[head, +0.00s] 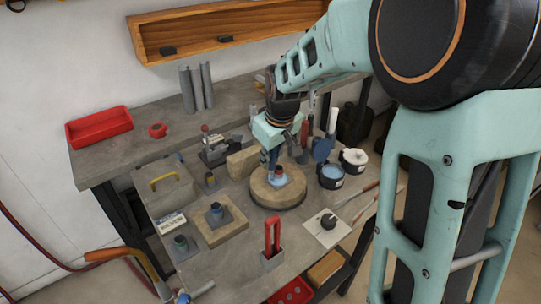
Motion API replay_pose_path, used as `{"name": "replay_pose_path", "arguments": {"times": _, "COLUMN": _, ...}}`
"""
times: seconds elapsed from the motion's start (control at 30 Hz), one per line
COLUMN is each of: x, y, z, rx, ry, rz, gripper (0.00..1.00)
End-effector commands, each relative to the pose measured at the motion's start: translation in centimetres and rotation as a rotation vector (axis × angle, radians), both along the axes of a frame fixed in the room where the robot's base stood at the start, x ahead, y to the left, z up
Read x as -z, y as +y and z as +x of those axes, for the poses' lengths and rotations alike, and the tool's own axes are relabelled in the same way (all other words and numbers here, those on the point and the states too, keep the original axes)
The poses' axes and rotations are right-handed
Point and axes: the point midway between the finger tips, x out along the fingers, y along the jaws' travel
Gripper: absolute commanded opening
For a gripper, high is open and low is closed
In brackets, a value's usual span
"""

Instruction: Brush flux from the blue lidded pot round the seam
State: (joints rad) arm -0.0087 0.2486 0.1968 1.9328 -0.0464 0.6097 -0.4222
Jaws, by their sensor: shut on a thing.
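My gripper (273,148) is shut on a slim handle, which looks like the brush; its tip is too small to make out. It is over the workpiece (278,177), a short tube on a blue-grey plate, which sits on the round stone-like block (272,197). The gripper partly hides the workpiece's far side, and I cannot tell whether the brush touches the seam. The blue lidded pot (331,183) is dark with pale blue contents showing, and stands to the right of the block. Its blue lid (323,150) is raised open at the back.
A second dark pot with white contents (354,159) stands right of the blue one. Similar tube-and-plate pieces (216,214) lie at left. A white card with a dark round thing (329,222) lies at front right.

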Motion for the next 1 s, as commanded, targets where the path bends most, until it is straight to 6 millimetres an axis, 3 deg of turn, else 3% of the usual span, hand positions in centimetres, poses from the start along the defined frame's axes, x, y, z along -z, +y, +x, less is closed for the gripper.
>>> {"name": "replay_pose_path", "arguments": {"times": 1.0, "x": 0.66, "y": -0.01, "z": 0.02, "rx": 0.0, "ry": -0.001, "rz": 0.0, "gripper": 0.0}}
